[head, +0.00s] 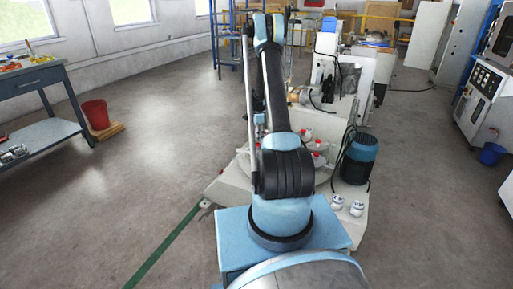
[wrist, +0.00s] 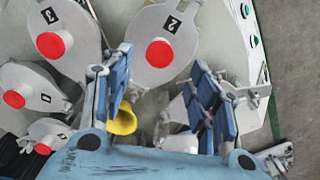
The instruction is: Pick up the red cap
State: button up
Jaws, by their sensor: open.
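In the wrist view, several round red caps sit on pale grey numbered plates. One red cap (wrist: 160,53) is on the plate marked 2, near the top centre. Another red cap (wrist: 50,45) is on the plate marked 3, and one (wrist: 14,99) is at the left edge. A smaller one (wrist: 42,149) is lower left. My gripper (wrist: 161,66) is open, its two blue fingers spread, with nothing held. The cap on plate 2 shows between the fingers, apart from them. In the head view, small red caps (head: 318,145) show beside my arm, which hides part of the machine.
A yellow part (wrist: 124,119) lies below the plates, beside the left finger. In the head view, a white machine (head: 352,100) with a dark blue-topped motor (head: 361,152) stands right of my arm. A workbench (head: 35,83) and red bucket (head: 96,114) are left. Open floor lies left.

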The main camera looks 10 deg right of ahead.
aim_at(257, 145)
notch_tip(257, 145, down, 5)
jog(key=shift+r, duration=0.1)
jog(key=shift+c, duration=0.3)
jog(key=c, duration=0.7)
